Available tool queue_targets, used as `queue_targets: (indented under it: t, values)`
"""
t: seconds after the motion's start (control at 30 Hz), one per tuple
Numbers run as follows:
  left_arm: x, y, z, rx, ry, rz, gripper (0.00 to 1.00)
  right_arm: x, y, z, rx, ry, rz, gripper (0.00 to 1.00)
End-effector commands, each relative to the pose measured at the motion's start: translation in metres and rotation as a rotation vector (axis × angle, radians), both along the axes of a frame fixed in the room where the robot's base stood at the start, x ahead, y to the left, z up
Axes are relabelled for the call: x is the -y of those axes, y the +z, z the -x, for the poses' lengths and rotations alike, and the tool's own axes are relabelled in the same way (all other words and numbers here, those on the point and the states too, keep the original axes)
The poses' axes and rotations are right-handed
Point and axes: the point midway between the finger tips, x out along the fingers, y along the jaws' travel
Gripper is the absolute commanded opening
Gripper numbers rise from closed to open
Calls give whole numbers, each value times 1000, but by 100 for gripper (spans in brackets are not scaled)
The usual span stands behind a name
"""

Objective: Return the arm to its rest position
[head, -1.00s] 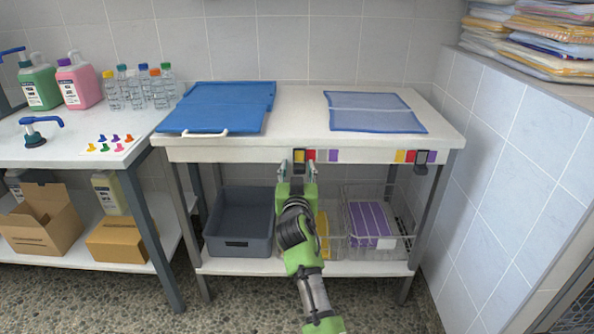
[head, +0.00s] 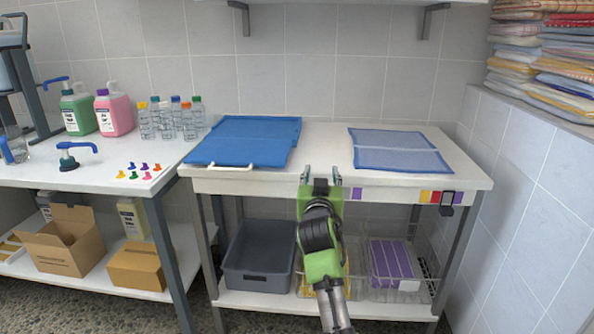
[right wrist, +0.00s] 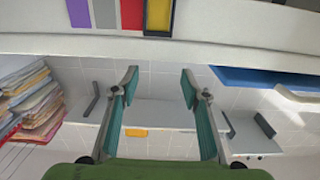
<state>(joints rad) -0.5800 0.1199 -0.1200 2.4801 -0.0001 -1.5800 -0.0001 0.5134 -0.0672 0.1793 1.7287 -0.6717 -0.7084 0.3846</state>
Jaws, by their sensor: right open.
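My right gripper (head: 321,178) is in front of the white table's front edge in the head view. In the right wrist view its two teal fingers (right wrist: 162,90) stand wide apart with nothing between them. The arm reaches up from the bottom of the head view. My left gripper is in neither view.
Below are a grey bin (head: 259,257) and wire baskets (head: 405,290). A tiled wall (head: 535,180) bounds the right; towels (head: 550,60) are stacked there.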

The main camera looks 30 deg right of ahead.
Motion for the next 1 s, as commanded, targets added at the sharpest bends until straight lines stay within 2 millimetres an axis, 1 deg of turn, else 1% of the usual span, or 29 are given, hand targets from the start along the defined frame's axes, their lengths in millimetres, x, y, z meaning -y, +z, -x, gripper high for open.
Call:
queue_targets:
  t: [0.17,0.27,0.37,0.43,0.47,0.5,0.57,0.6,0.67,0.7,0.77,0.8,0.87,0.9,0.97,1.0]
  values:
    - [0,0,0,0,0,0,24,0,-2,1,-3,0,-1,42]
    - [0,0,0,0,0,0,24,-1,-15,6,-30,3,-4,42]
    - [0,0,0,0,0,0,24,-6,-48,22,-101,14,-15,42]
    - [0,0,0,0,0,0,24,-13,-84,42,-183,32,-30,42]
    - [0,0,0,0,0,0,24,-17,-102,53,-226,42,-37,42]
    - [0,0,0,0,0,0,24,-24,-126,69,-286,59,-45,42]
    - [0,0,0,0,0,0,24,-36,-160,95,-377,90,-61,42]
    - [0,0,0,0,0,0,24,-45,-182,114,-440,113,-71,42]
    - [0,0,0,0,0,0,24,-59,-213,144,-536,152,-87,42]
    - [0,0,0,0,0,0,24,-70,-231,165,-599,181,-96,42]
    - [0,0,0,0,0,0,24,-86,-258,199,-697,229,-111,42]
    - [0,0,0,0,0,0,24,-97,-273,223,-760,261,-122,42]
    - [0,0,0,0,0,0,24,-112,-291,255,-843,308,-136,42]
    - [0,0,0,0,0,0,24,-121,-301,275,-894,337,-143,42]
    - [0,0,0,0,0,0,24,-133,-312,301,-960,377,-155,42]
    - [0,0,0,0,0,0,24,-140,-318,318,-999,403,-161,42]
